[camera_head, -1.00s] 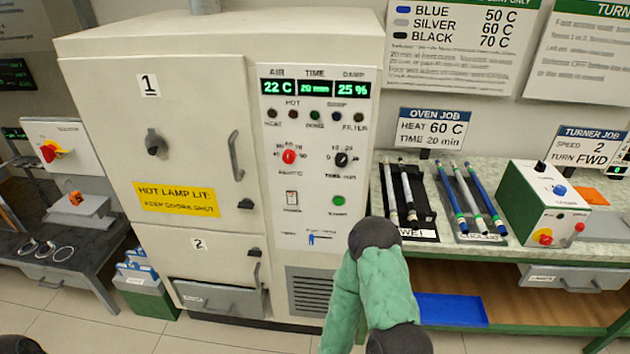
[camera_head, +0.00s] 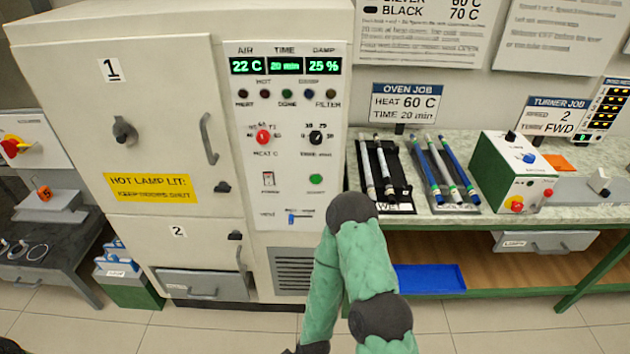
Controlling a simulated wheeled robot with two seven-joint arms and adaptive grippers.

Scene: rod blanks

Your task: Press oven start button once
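The oven (camera_head: 170,150) is a tall cream cabinet with a white control panel on its right side. The green button (camera_head: 316,179) is on the lower panel, right of a rocker switch (camera_head: 268,179), with a small blurred label below it. The displays (camera_head: 285,66) read AIR 22 C, TIME 20 min, DAMP 25 %. My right arm, in a green sleeve, rises in front of the panel's lower right and bends back down. Its dark lower end is cut by the bottom edge, and no fingers show. A dark bit of my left arm shows at the bottom left corner. Neither gripper is visible.
The red knob (camera_head: 263,137), black knob (camera_head: 316,138) and blue vent slider (camera_head: 291,217) are close to the button. At right, a bench holds rods in a black tray (camera_head: 398,184) and a green control box (camera_head: 495,178). A blue tray (camera_head: 430,279) lies below.

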